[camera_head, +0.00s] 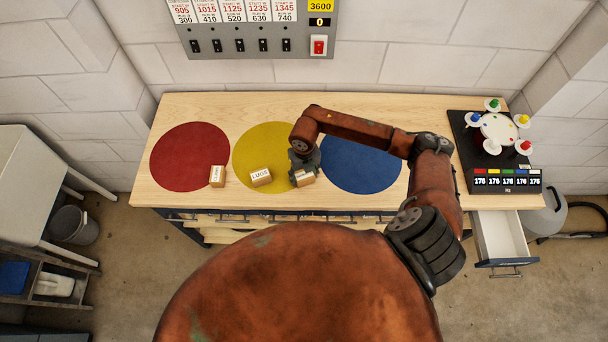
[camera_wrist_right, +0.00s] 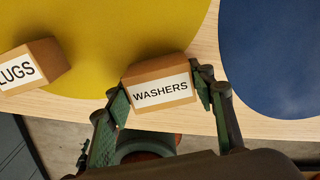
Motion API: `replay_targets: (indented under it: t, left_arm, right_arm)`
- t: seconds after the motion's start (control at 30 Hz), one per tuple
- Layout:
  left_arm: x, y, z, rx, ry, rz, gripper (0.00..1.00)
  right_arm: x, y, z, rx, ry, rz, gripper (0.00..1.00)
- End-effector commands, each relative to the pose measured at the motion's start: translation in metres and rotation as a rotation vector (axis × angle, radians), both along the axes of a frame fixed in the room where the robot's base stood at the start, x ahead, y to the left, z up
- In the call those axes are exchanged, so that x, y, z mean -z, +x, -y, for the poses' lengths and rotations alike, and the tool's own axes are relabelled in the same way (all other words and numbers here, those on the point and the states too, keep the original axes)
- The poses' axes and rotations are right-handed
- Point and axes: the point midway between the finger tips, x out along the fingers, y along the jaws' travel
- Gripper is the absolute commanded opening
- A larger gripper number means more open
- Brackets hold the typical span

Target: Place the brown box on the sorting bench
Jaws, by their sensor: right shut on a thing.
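A small brown box labelled "WASHERS" (camera_wrist_right: 158,72) is between the fingers of my right gripper (camera_wrist_right: 160,97), which is shut on its two sides. In the head view this brown box (camera_head: 306,180) shows just below the right gripper (camera_head: 304,172), at the yellow circle's right front edge. I cannot tell whether it touches the wooden bench (camera_head: 400,196) or is slightly above it. A brown "LUGS" box (camera_head: 260,177) sits on the yellow circle (camera_head: 262,142), left of the gripper. Another small brown box (camera_head: 217,176) sits at the red circle's right edge. My left gripper is out of view.
A blue circle (camera_head: 362,160) lies to the right and is clear of boxes. A black unit (camera_head: 490,150) with a white disc and coloured knobs stands at the bench's right end. A drawer (camera_head: 500,236) is open below it. A switch panel (camera_head: 258,28) is on the wall.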

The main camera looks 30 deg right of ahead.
Motion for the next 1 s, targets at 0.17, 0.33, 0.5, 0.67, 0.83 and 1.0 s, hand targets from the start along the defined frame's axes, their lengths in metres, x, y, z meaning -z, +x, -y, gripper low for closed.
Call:
replay_targets:
  t: [0.17, 0.33, 0.5, 0.67, 0.83, 1.0]
  left_arm:
    - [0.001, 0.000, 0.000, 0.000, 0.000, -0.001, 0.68]
    - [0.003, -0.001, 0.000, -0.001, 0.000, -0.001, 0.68]
    - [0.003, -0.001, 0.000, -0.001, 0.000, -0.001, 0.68]
    - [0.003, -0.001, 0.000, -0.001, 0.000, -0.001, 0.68]
    - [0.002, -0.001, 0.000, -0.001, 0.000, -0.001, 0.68]
    - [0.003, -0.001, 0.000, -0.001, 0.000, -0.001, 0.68]
  right_arm:
    - [0.000, 0.000, 0.000, 0.000, 0.000, 0.001, 0.24]
    - [0.003, 0.000, 0.000, 0.000, -0.001, 0.001, 0.53]
    - [0.003, 0.000, 0.000, 0.000, -0.001, 0.001, 0.64]
    - [0.003, 0.000, 0.000, 0.000, -0.001, 0.001, 0.68]
    - [0.001, 0.000, 0.000, 0.000, 0.000, 0.001, 0.68]
    - [-0.013, 0.002, 0.001, -0.001, -0.002, 0.005, 0.68]
